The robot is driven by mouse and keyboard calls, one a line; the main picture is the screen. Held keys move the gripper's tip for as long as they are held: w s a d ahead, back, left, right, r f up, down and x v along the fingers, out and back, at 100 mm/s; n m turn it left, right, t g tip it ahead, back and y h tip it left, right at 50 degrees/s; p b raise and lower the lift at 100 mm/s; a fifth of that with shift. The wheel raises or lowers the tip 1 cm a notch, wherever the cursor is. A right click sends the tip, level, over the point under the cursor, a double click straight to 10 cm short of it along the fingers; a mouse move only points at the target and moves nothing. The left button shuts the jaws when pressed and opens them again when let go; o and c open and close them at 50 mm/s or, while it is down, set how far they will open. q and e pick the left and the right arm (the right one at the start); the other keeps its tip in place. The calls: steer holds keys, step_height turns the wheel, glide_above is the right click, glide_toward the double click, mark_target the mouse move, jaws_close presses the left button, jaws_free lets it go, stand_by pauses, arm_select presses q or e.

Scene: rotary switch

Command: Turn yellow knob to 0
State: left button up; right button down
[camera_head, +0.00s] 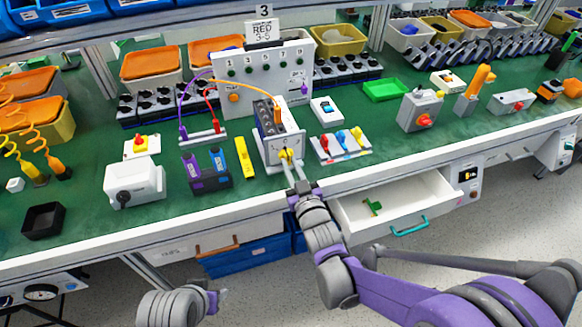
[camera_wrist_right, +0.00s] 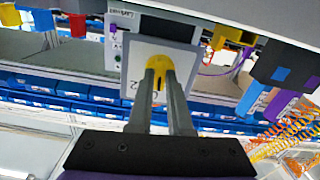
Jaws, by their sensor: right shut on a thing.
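The yellow knob (camera_head: 286,154) sits on the front of a small grey switch box (camera_head: 271,150) near the table's front edge. My right gripper (camera_head: 296,171) reaches it from the front, with its two fingers shut on the knob's sides. The right wrist view shows the knob (camera_wrist_right: 157,66) between the fingertips (camera_wrist_right: 160,76), against the light front plate (camera_wrist_right: 184,62). Dark marks show on the plate, but the fingers hide part of the dial and I cannot read the pointer's setting. My left gripper (camera_head: 213,300) is low at the bottom left, away from the table; its jaws are unclear.
A grey panel (camera_head: 245,72) with several sockets stands behind the box, with cables near it. A yellow block (camera_head: 245,158) and purple-and-blue connectors (camera_head: 206,170) lie to the left. Colored levers (camera_head: 341,145) stand to the right. An open drawer (camera_head: 345,215) juts out below right.

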steer(key=shift+m, duration=0.6)
steer(key=c, duration=0.8)
jaws_free()
steer(key=shift+c, duration=0.2)
steer(key=shift+s, duration=0.1)
steer(key=v, duration=1)
steer(key=shift+s+d, duration=0.15)
steer(key=shift+s, duration=0.15)
